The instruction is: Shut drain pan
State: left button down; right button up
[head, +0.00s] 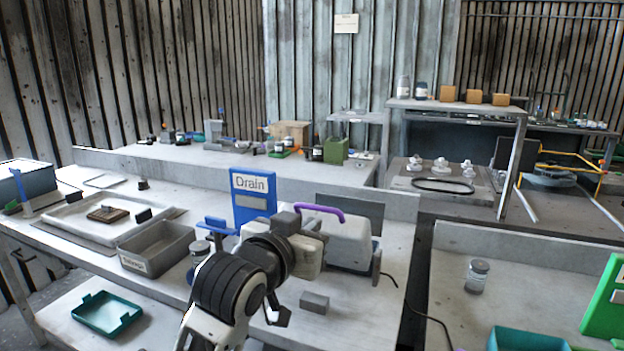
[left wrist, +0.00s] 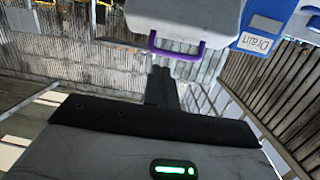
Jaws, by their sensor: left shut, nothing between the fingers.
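A pale grey housing (head: 345,243) with a purple handle (head: 322,211) stands on the bench beside a blue panel labelled "Drain" (head: 253,198). The housing (left wrist: 190,18), its handle (left wrist: 178,52) and the panel (left wrist: 258,38) also show in the left wrist view, at the top. I cannot tell which part is the drain pan. My left gripper (head: 312,233) is in front of the housing. In the left wrist view its fingers (left wrist: 162,72) are shut and empty, just short of the handle in the picture; contact is not clear. My right gripper is out of view.
A labelled grey bin (head: 158,248) and a white tray (head: 88,216) stand to the left. A small grey block (head: 314,302) lies on the bench in front of the housing. A teal tray (head: 107,313) sits on the lower shelf. The bench right of the block is mostly clear.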

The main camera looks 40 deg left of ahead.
pick_arm(q)
notch_tip(320, 180, up, 5)
jog(key=a+n+y, duration=0.1)
jog(key=a, duration=0.1)
jog(key=x, duration=0.3)
jog(key=p+x, duration=0.1)
jog(key=x, duration=0.5)
jog(key=shift+w+a+r+p, duration=0.15)
jog(key=shift+a+r+p, duration=0.05)
jog(key=shift+r+p, duration=0.2)
jog(key=f, duration=0.1)
jog(key=s+f, duration=0.1)
jog(key=f, duration=0.1)
jog(key=shift+s+d+f, duration=0.25)
jog(key=shift+s+f, duration=0.15)
